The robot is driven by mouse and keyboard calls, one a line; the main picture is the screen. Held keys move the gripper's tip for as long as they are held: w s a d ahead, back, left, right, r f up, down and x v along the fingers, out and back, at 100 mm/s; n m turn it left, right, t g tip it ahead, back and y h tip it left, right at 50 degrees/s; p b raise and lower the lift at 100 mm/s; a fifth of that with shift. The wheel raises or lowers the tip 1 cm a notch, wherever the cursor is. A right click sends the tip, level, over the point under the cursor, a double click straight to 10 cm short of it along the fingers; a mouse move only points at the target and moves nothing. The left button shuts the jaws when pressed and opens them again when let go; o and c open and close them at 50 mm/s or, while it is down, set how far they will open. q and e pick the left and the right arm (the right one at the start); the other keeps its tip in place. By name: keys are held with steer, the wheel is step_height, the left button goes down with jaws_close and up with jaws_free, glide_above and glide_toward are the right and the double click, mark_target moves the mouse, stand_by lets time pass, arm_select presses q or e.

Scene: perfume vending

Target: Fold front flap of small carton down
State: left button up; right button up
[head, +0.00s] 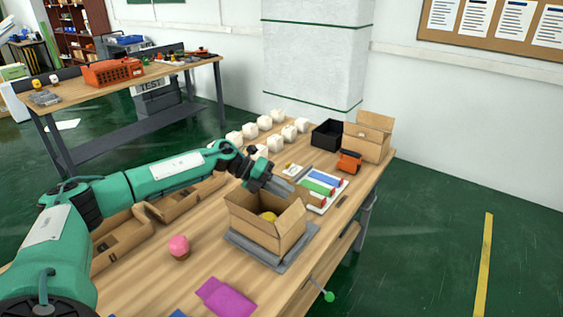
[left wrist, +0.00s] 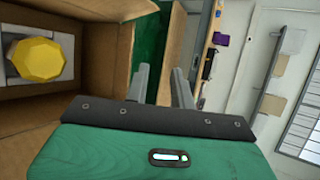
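The small carton (head: 264,227) stands open on a grey mat (head: 240,243) near the right edge of the wooden table. Its flaps stand up or lean outward, and a yellow item (head: 269,216) shows inside. In the left wrist view the carton's brown cardboard wall (left wrist: 110,40) is at the left, with the yellow item (left wrist: 38,59) in a pale holder. My left gripper (head: 284,188) is over the carton's far side, close to a raised flap. Its two fingers (left wrist: 161,85) are apart with nothing visible between them. My right gripper is in neither view.
Colored strips on a white tray (head: 322,190), an orange item (head: 349,162), a black bin (head: 327,134) and a larger open carton (head: 368,138) stand beyond. White boxes (head: 249,131) line the back. A pink-topped item (head: 179,246) and a magenta sheet (head: 226,298) lie in front.

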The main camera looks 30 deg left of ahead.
arm_select(q)
step_height(320, 180, up, 12)
steer(key=b, duration=0.1)
steer(key=shift+f+b, duration=0.25)
steer(key=shift+b, duration=0.05)
